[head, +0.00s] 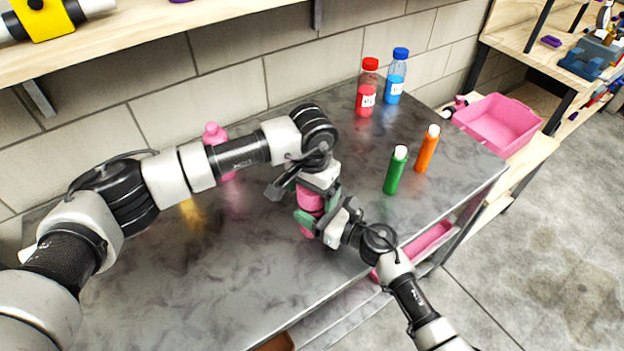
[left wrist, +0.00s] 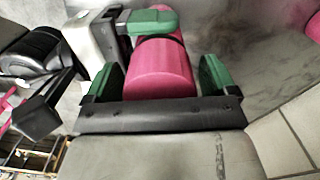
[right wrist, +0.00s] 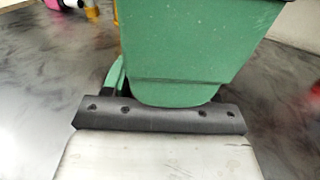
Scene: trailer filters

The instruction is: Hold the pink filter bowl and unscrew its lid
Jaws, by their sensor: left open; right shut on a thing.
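The pink filter bowl (head: 310,199) stands upright over the grey table, below my left gripper. My right gripper (head: 318,210) is shut around its side from the front right, with green pads on it. My left gripper (head: 306,187) points down over the top of the bowl. In the left wrist view the pink lid end (left wrist: 160,72) lies between the two green fingers (left wrist: 160,80), with gaps on both sides, so this gripper is open. A right gripper pad (left wrist: 150,22) shows beyond. In the right wrist view a green pad (right wrist: 195,50) hides the bowl.
Green (head: 395,170) and orange (head: 427,149) cylinders with white tops stand to the right. Red (head: 367,88) and blue (head: 396,77) bottles stand at the back. A pink bottle (head: 213,133) is partly behind my left arm. A pink bin (head: 497,124) sits right. The front tabletop (head: 220,290) is clear.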

